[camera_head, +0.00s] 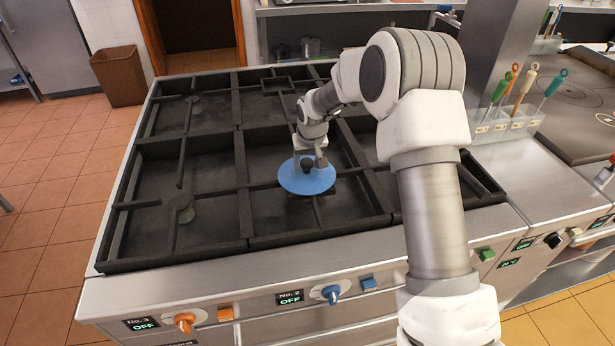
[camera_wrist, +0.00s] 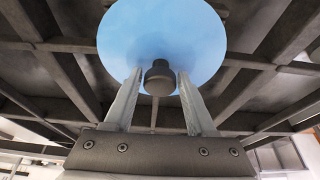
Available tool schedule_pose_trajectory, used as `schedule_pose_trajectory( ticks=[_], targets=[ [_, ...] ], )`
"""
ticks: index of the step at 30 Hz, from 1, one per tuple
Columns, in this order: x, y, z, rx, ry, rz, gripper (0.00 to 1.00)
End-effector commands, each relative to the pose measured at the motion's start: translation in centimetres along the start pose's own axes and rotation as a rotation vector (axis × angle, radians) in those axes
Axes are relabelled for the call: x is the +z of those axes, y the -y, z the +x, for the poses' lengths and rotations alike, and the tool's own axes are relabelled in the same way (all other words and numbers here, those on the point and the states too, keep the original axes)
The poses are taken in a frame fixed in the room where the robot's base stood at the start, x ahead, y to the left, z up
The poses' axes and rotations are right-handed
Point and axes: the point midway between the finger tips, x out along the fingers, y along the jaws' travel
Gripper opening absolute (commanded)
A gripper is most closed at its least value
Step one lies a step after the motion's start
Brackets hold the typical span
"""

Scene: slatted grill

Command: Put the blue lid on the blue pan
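The blue lid (camera_head: 307,179) is a flat light-blue disc with a dark round knob, over the front middle part of the grill. I cannot tell whether it rests on the bars or is just above them. My gripper (camera_head: 310,163) points down over it. In the wrist view the lid (camera_wrist: 160,30) is beyond my fingertips, and its knob (camera_wrist: 159,78) is between the two fingers of my gripper (camera_wrist: 160,75). The fingers are very close to the knob; I cannot tell whether they touch it. No blue pan shows in either view.
The black slatted grill (camera_head: 242,170) spreads around the lid, with empty bays to its left. Knobs line the stove's steel front (camera_head: 240,295). A utensil holder (camera_head: 508,118) with several coloured utensils stands at the right. My arm hides part of the grill's right side.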

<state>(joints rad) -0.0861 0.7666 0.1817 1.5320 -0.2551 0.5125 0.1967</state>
Motion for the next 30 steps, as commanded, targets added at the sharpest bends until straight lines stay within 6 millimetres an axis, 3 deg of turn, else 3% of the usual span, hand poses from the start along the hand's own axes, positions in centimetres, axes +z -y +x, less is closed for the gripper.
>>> schedule_pose_trajectory(
  ticks=[1,9,17,30],
  targets=[
    [0.0,0.0,0.0,0.0,0.0,0.0,0.45],
    [0.0,0.0,0.0,0.0,0.0,0.0,0.0],
    [-0.2,0.0,-0.3,0.0,-0.002,0.0,0.0],
    [-1.2,0.0,-3.2,0.0,-0.002,0.0,0.0]
  ],
)
